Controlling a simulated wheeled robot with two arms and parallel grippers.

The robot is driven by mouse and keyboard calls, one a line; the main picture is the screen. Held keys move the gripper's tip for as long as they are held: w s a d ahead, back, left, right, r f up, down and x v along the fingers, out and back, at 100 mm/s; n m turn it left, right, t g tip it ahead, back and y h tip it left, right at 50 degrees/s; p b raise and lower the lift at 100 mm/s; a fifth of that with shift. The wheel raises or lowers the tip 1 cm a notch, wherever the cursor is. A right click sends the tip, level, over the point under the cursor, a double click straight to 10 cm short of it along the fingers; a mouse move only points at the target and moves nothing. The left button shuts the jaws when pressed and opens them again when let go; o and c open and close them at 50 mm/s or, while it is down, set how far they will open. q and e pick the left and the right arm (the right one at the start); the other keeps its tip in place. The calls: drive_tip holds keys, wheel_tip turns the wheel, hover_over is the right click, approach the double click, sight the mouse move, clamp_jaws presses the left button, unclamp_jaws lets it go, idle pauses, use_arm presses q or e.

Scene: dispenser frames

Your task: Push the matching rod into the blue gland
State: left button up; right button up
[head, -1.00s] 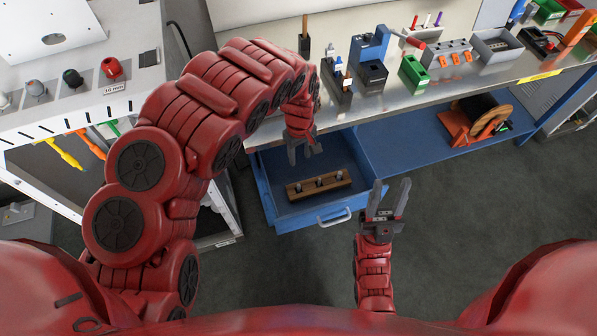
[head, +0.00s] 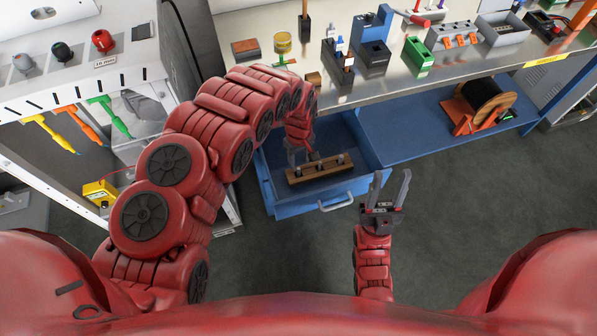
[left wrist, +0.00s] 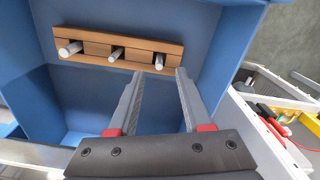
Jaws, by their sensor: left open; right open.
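A wooden rack (head: 320,171) lies in the open blue drawer and holds three short upright grey rods. In the left wrist view the rack (left wrist: 95,36) shows a left rod (left wrist: 70,48), a middle rod (left wrist: 117,54) and a right rod (left wrist: 160,60); the left one looks thickest. My left gripper (head: 300,153) is open and empty over the drawer, by the rack; its fingertips (left wrist: 171,74) appear just below the right rod. My right gripper (head: 388,188) is open and empty in front of the drawer. A grey-blue fitting (head: 22,63) sits on the left panel; I cannot tell whether it is the blue gland.
A black fitting (head: 61,52) and a red fitting (head: 103,41) with a label share that panel. The drawer (head: 370,150) has walls around the rack. The bench top (head: 340,92) overhangs behind it and carries several blocks and holders.

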sight(298, 168)
use_arm(q)
drive_tip(key=shift+w+f+p, duration=0.25)
drive_tip(key=shift+f+p, duration=0.55)
drive_tip(key=shift+f, duration=0.5)
drive_tip(key=shift+a+f, duration=0.1)
drive_tip(key=shift+f, duration=1.05)
clamp_jaws()
